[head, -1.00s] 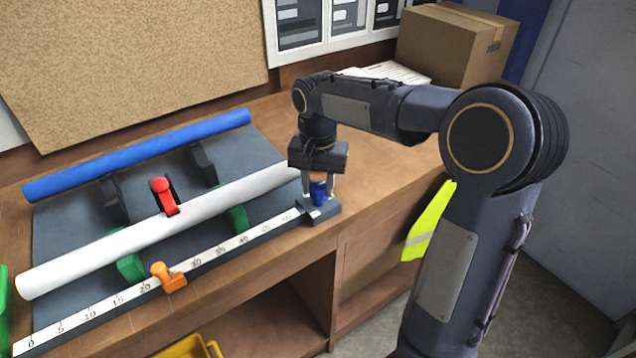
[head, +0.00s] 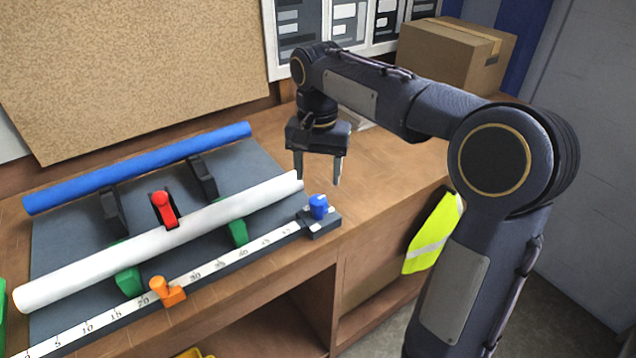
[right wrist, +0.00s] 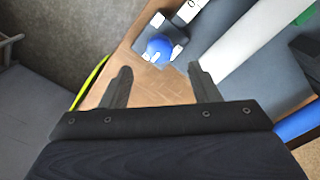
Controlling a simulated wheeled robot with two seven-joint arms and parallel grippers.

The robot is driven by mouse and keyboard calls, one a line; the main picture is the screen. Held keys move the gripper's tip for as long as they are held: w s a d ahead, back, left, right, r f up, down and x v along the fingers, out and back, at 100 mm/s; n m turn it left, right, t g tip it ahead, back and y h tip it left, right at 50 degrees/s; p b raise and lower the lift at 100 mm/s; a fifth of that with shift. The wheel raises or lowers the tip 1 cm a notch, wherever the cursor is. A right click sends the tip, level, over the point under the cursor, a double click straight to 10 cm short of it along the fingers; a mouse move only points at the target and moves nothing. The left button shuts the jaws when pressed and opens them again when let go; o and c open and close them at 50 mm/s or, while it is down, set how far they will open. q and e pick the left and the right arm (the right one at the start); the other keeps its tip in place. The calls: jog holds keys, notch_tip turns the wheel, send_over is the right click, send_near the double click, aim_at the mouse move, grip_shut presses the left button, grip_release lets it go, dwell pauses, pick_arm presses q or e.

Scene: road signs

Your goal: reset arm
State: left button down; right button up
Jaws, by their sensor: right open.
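My right gripper (head: 318,178) is open and empty. It hangs above the wooden bench, just behind the blue knob (head: 318,206) at the right end of the ruler rail. In the right wrist view its two fingers (right wrist: 158,88) are spread, with the blue knob (right wrist: 160,48) beyond them and nothing between them. The knob sits upright on a dark end block (head: 322,226), apart from the fingers. My left gripper is not in view.
A white tube (head: 150,246) and a blue tube (head: 140,165) lie across a grey board. A red clamp (head: 164,208) and orange slider (head: 166,291) stand by them. A cardboard box (head: 455,58) is at the back right. A yellow vest (head: 432,235) hangs at the bench front.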

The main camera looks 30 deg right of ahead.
jog(key=shift+r, duration=0.25)
dwell(0.3)
jog(key=shift+s, duration=0.35)
jog(key=s+a+f+n+t+y, duration=0.2)
jog(key=s+a+f+n+t, duration=0.1)
jog(key=s, duration=0.7)
jog(key=s+a+f+n+t+y, duration=0.1)
jog(key=s+a+f+n+t, duration=0.1)
jog(key=s, duration=0.9)
notch_tip(320, 180, down, 3)
jog(key=shift+s+a+f+n+t+y, duration=0.2)
jog(key=shift+a+n+t+y, duration=0.2)
jog(key=shift+a+n, duration=0.55)
jog(key=shift+a+m, duration=0.25)
